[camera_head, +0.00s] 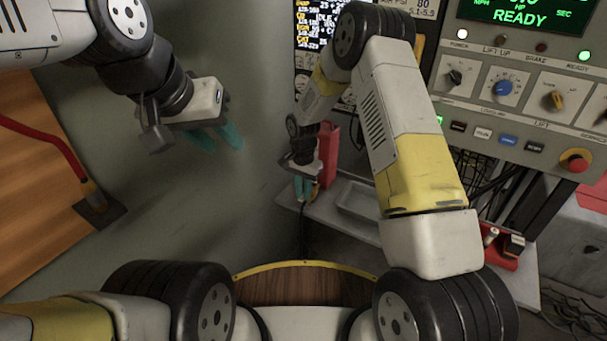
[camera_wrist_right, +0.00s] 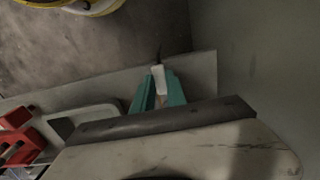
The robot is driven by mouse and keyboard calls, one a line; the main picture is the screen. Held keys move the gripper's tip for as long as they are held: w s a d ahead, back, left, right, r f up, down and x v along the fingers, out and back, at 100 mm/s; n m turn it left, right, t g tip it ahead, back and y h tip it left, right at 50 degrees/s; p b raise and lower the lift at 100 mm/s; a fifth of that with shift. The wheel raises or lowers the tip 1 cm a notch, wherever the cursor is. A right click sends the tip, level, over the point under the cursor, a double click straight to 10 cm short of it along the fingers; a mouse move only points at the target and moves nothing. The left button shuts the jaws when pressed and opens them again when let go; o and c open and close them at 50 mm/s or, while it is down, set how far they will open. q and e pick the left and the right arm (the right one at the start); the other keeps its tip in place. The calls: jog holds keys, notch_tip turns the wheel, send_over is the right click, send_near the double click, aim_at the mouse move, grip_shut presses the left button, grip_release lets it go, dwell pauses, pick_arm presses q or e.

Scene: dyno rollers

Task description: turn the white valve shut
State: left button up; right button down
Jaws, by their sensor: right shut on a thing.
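A small white piece (camera_wrist_right: 159,78), which looks like the white valve, sits between the teal fingertips of my right gripper (camera_wrist_right: 158,90) in the right wrist view. The gripper is shut on it. In the head view my right gripper (camera_head: 304,188) points down beside the shelf, and the white piece cannot be made out there. My left gripper (camera_head: 217,137) hangs at the upper left in front of the grey wall, its teal fingers apart and empty.
A grey shelf (camera_head: 340,232) with a shallow tray (camera_head: 362,203) lies below my right arm. A red box (camera_head: 328,155) stands just behind the right gripper. A control panel (camera_head: 520,75) with knobs fills the upper right. A red hose (camera_head: 45,140) runs at the left.

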jog(key=shift+a, duration=0.1)
dwell(0.4)
jog(key=m, duration=0.1)
jog(key=w+a+m, duration=0.1)
jog(key=m, duration=0.1)
jog(key=shift+a, duration=0.1)
jog(key=m, duration=0.2)
jog(key=w+m, duration=0.1)
jog(key=m, duration=0.1)
jog(key=w+a+m, duration=0.1)
jog(key=shift+w+a+m, duration=0.1)
jog(key=shift+w+m, duration=0.05)
jog(key=shift+m, duration=0.25)
jog(key=w+m, duration=0.1)
jog(key=m, duration=0.1)
jog(key=w+m, duration=0.1)
jog(key=m, duration=0.1)
jog(key=shift+a, duration=0.1)
jog(key=shift+w+d+m, duration=0.1)
jog(key=shift+w+m, duration=0.3)
jog(key=shift+m, duration=0.5)
jog(key=shift+w+d+m, duration=0.1)
jog(key=shift+w+m, duration=0.25)
jog(key=shift+m, duration=0.55)
jog(key=c, duration=1.3)
grip_release()
jog(key=shift+c, duration=0.2)
